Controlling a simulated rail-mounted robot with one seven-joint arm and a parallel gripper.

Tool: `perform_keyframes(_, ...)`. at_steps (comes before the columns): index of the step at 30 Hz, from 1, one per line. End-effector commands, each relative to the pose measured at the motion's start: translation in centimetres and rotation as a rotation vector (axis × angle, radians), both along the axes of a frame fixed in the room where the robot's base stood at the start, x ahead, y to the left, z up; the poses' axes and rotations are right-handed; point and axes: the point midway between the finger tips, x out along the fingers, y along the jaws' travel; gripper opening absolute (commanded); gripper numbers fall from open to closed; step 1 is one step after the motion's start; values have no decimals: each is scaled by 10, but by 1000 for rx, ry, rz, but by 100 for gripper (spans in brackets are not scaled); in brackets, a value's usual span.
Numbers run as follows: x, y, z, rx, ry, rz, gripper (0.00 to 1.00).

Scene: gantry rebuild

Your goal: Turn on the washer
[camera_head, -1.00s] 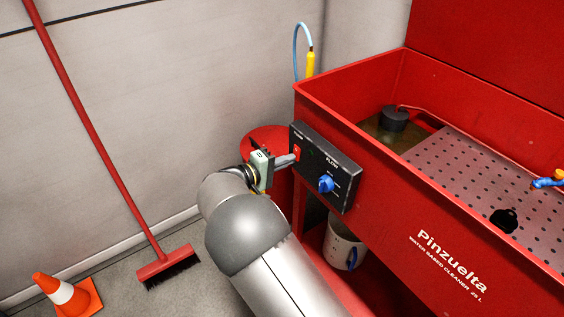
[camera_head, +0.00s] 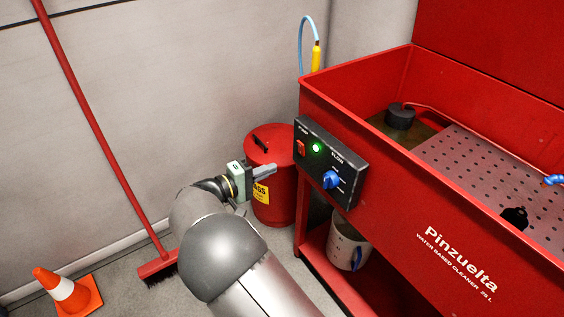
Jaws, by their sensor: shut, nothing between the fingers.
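The washer (camera_head: 395,185) is a red open-topped basin on a stand at the right. A black control panel (camera_head: 345,160) on its front left carries a red power switch (camera_head: 301,147), a lit green lamp (camera_head: 316,148) and a blue flow knob (camera_head: 330,180). My gripper (camera_head: 272,171) is shut and empty, left of the panel and apart from it. It points toward the panel's left end, in front of a red can in the picture.
The red lidded can (camera_head: 283,210) with a yellow label stands beside the washer's left end. A white bucket (camera_head: 345,247) sits on the shelf below. A red broom (camera_head: 100,135) leans on the wall, and an orange cone (camera_head: 68,292) stands at lower left.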

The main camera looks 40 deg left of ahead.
Motion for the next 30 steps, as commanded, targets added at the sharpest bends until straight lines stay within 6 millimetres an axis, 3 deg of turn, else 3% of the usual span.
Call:
perform_keyframes(3,-25,10,-3,0,0,4,0)
perform_keyframes(10,-53,19,-7,0,0,2,0)
perform_keyframes(30,-58,20,-7,0,0,0,0)
